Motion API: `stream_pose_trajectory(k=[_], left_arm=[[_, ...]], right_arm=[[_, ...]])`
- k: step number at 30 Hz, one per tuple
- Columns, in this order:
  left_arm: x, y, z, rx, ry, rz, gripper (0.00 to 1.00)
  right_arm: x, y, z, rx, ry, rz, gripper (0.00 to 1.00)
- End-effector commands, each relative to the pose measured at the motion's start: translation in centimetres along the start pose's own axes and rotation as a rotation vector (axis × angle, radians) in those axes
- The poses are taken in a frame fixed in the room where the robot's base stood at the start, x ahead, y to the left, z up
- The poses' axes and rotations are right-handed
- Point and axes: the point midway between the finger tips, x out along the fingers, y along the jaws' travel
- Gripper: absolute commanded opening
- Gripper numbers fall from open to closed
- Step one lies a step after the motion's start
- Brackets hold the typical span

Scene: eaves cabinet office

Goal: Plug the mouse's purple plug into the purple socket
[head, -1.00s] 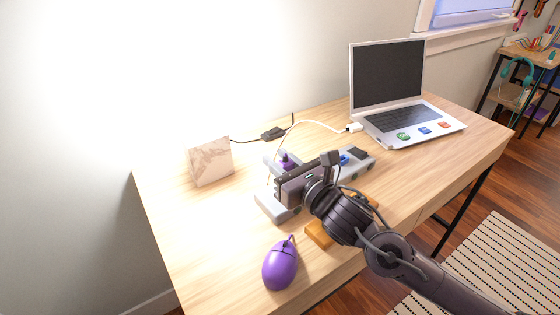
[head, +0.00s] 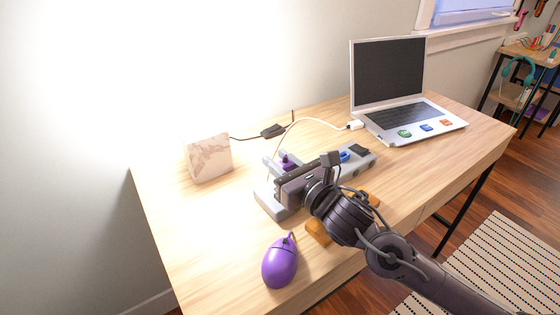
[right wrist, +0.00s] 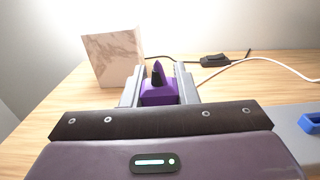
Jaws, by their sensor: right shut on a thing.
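The purple mouse (head: 280,263) lies near the front left edge of the desk. Its purple plug (right wrist: 159,93) is between the two grey fingers of my right gripper (right wrist: 160,88), which is shut on it. The plug also shows in the head view (head: 287,164), at the far side of the grey hub (head: 271,204). My gripper covers much of the hub, and I cannot see the purple socket or whether the plug touches it. My left gripper is not in view.
A marbled block (head: 209,159) stands to the left of the hub. A black cable with an inline switch (head: 273,131) and a white cable lie behind. An open laptop (head: 387,78) stands at the back right. A blue piece (head: 344,156) is on the hub. An orange object (head: 318,233) is partly hidden.

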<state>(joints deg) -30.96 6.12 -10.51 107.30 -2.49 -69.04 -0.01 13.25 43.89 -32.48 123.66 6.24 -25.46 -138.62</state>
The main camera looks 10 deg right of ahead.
Motion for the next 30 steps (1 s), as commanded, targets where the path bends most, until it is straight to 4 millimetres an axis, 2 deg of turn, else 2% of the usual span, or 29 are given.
stream_pose_trajectory(k=[18,27,28,30], left_arm=[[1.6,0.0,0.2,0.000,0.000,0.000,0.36],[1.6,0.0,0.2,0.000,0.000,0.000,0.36],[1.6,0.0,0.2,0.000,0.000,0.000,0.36],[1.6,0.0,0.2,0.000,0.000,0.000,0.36]], right_arm=[[0.0,0.0,-1.6,0.000,0.000,0.000,0.05],[0.0,0.0,-1.8,0.000,0.004,0.001,0.05],[0.0,0.0,-1.9,0.000,0.005,0.001,0.31],[0.0,0.0,-1.8,0.000,0.004,0.001,0.40]])
